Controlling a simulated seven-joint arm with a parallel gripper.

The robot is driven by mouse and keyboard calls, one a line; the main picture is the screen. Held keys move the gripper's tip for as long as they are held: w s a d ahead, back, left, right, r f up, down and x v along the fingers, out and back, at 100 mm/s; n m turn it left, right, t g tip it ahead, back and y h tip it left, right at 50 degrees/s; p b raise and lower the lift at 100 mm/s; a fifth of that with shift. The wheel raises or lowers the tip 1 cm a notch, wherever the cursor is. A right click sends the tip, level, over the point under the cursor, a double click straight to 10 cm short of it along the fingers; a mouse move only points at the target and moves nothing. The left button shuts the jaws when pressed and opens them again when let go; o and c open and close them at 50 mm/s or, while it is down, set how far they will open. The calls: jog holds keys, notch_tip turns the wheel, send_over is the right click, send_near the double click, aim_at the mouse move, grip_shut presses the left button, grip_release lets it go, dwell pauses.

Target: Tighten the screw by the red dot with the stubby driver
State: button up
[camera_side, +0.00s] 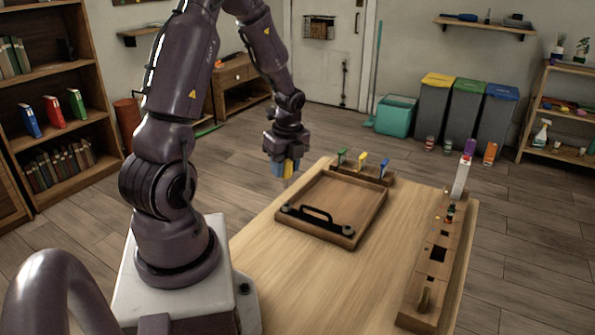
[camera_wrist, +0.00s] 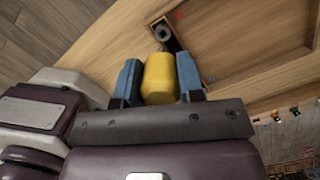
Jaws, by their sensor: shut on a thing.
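My gripper (camera_side: 286,168) is shut on a yellow-handled driver (camera_wrist: 160,78), with one blue-grey finger on each side of the handle. In the side view, the driver's thin shaft points down, above the left side of the wooden tray (camera_side: 335,184). A black handle bar (camera_side: 316,214) lies along the tray's near edge, with a round screw at each end. In the wrist view, one grey screw head (camera_wrist: 162,33) shows just beyond the yellow handle, with a red dot (camera_wrist: 180,15) beside it on the wood. The driver's tip is hidden in the wrist view.
A rack (camera_side: 374,173) at the table's back holds green, yellow and blue-handled tools. A long wooden block (camera_side: 421,279) with holes and upright items runs along the table's right side. The table top (camera_side: 278,280) in front of the tray is clear.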

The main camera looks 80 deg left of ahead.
aim_at(286, 186)
dwell(0.4)
jog(key=shift+f, duration=2.35)
jog(key=shift+f, duration=0.65)
jog(key=m, duration=0.3)
dwell(0.3)
